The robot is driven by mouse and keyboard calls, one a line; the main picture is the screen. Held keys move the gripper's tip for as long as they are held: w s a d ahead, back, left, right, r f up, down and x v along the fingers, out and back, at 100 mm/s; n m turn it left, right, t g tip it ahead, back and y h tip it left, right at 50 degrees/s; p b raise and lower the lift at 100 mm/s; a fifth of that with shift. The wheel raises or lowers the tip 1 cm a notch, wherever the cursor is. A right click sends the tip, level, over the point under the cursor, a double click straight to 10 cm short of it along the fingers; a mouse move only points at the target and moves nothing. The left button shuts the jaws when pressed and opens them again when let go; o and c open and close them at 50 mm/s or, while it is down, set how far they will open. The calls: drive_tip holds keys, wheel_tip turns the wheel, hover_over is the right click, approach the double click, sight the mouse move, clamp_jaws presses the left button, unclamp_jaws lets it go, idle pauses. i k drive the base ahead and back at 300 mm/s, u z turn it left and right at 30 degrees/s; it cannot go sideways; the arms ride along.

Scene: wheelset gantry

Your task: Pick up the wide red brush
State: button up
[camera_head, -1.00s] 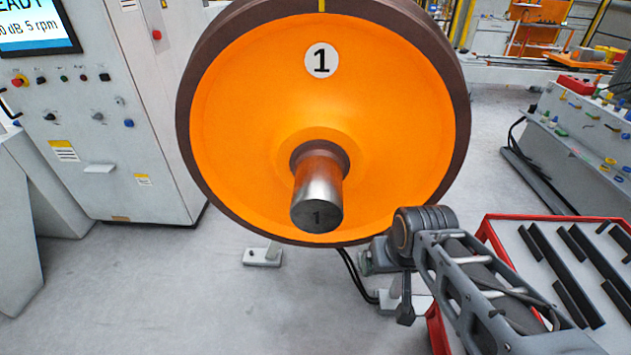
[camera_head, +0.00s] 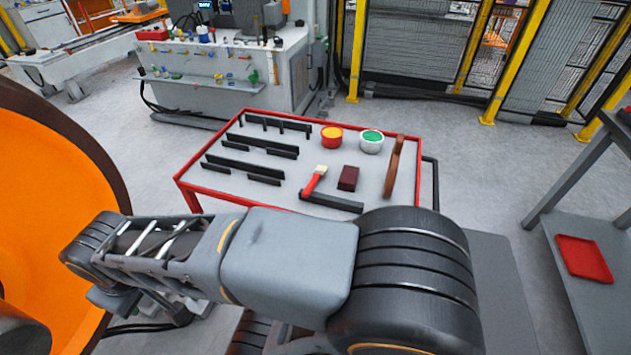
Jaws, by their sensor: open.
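The brush (camera_head: 314,182) has a red handle and pale bristles. It lies on the grey top of a red-rimmed cart (camera_head: 210,145), bristles toward the back and handle toward the front. The handle's lower end is close to a black bar (camera_head: 332,201); I cannot tell if they touch. My arm crosses the foreground, in front of the cart, with its wrist at the left by the orange wheel. My gripper's fingers do not show, and nothing is seen holding the brush.
Right of the brush are a dark red block (camera_head: 348,178) and a long brown strip (camera_head: 394,166). Behind stand a yellow-topped red tin (camera_head: 331,139) and a green-topped white tin (camera_head: 371,142). Several black bars lie left. The orange wheel (camera_head: 45,190) stands left.

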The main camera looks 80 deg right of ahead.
sight(321, 171)
drive_tip(key=z, duration=4.3)
drive_tip(key=k, duration=0.7)
drive_tip(key=u, duration=1.6)
